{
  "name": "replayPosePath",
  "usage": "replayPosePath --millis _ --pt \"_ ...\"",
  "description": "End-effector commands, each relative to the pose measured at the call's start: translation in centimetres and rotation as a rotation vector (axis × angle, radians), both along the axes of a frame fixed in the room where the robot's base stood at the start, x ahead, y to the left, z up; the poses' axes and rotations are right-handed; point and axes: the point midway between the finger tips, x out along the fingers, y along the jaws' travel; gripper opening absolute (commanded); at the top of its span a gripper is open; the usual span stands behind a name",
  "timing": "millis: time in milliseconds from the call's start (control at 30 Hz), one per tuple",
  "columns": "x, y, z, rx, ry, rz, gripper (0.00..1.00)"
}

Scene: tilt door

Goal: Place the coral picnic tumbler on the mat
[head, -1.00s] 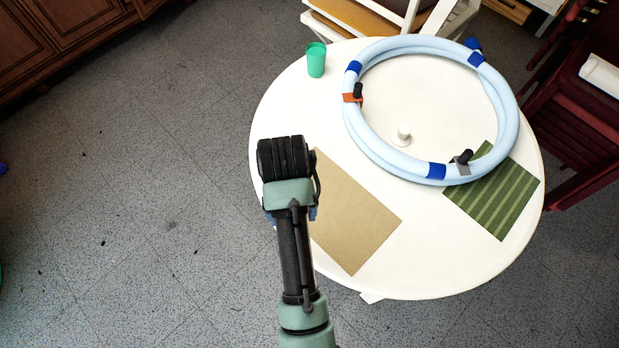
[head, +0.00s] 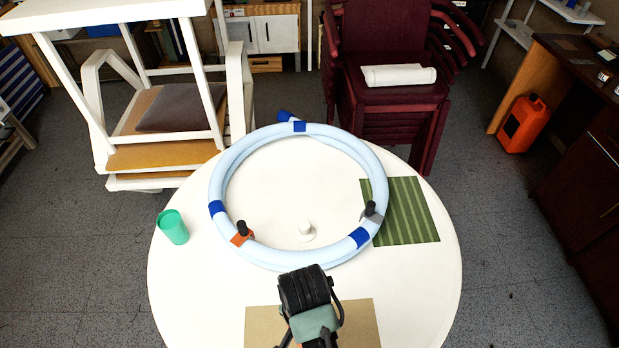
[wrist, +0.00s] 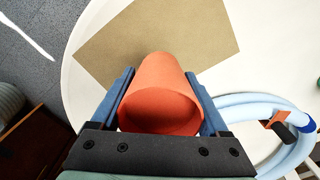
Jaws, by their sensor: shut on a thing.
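The coral tumbler (wrist: 162,98) sits between the two blue fingers of my gripper (wrist: 160,82) in the wrist view. My gripper is shut on its sides, and its open mouth faces the wrist camera. In the head view my wrist (head: 305,290) hides the fingers and the tumbler. A green striped mat (head: 412,212) lies at the right of the round white table, partly behind the blue ring. A plain tan rectangle (head: 262,325) lies at the table's near side, under my arm in the head view. The tan rectangle also shows beyond the tumbler in the wrist view (wrist: 190,30).
A large pale-blue ring (head: 232,170) with clamps spans the middle of the white table (head: 190,290). A small white knob (head: 306,230) stands inside it. A green cup (head: 173,227) is at the left edge. Stacked chairs (head: 390,110) stand behind. The table's front left is clear.

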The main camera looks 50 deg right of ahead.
Motion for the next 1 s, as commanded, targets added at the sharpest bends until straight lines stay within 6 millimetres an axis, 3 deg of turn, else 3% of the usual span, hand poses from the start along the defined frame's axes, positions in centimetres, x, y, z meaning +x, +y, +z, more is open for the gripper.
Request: replayPosePath --millis 167,300,700,1000 --pt "-1.2 -0.9 -1.8 0.001 0.003 -0.117 0.22" --pt "-1.2 -0.8 -4.4 0.001 0.003 -0.118 0.22" --pt "-1.2 -0.8 -9.4 0.0 0.002 -0.113 0.22" --pt "-1.1 -0.8 -10.3 -0.002 0.0 -0.112 0.22"
